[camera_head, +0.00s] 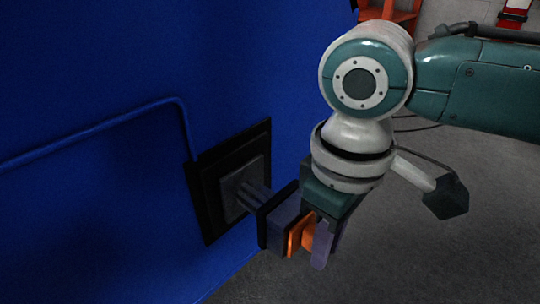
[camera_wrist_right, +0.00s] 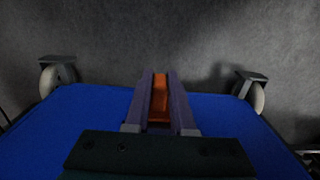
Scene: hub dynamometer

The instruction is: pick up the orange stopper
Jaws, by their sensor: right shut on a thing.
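The orange stopper (camera_head: 294,239) is between the two fingers of my right gripper (camera_head: 303,242), in front of the blue panel in the head view. The gripper points downward and its purple-grey fingers are shut on the stopper. In the right wrist view, the stopper (camera_wrist_right: 160,97) shows as an orange strip between the fingers. Much of it is hidden by the fingers. My left gripper is not in view.
A tall blue panel (camera_head: 90,210) fills the left. A black square plate with a grey shaft (camera_head: 236,188) sticks out just left of the gripper. A blue pipe (camera_head: 110,122) runs along the panel. An orange-red object (camera_head: 392,17) stands behind. Grey floor (camera_head: 420,265) is clear at right.

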